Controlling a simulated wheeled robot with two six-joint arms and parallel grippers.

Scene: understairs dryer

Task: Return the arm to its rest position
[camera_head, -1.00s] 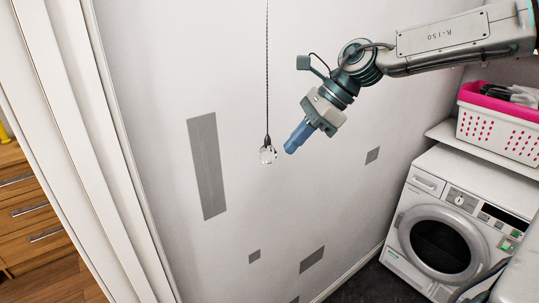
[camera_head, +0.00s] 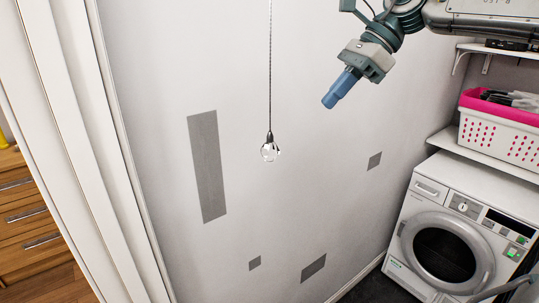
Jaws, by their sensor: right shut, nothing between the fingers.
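My right arm comes in from the upper right. My right gripper (camera_head: 334,97) has blue fingers that are closed together with nothing between them. It hangs in the air in front of the white wall, up and to the right of a clear glass pull knob (camera_head: 270,150). The knob hangs on a thin dark cord (camera_head: 270,70) and is apart from the gripper. My left gripper does not show.
A white dryer (camera_head: 450,240) stands at the lower right. Above it, a shelf (camera_head: 480,160) holds a white and pink basket (camera_head: 500,130). White door panels (camera_head: 75,150) and a wooden drawer unit (camera_head: 30,215) are at the left. Grey patches (camera_head: 207,165) mark the wall.

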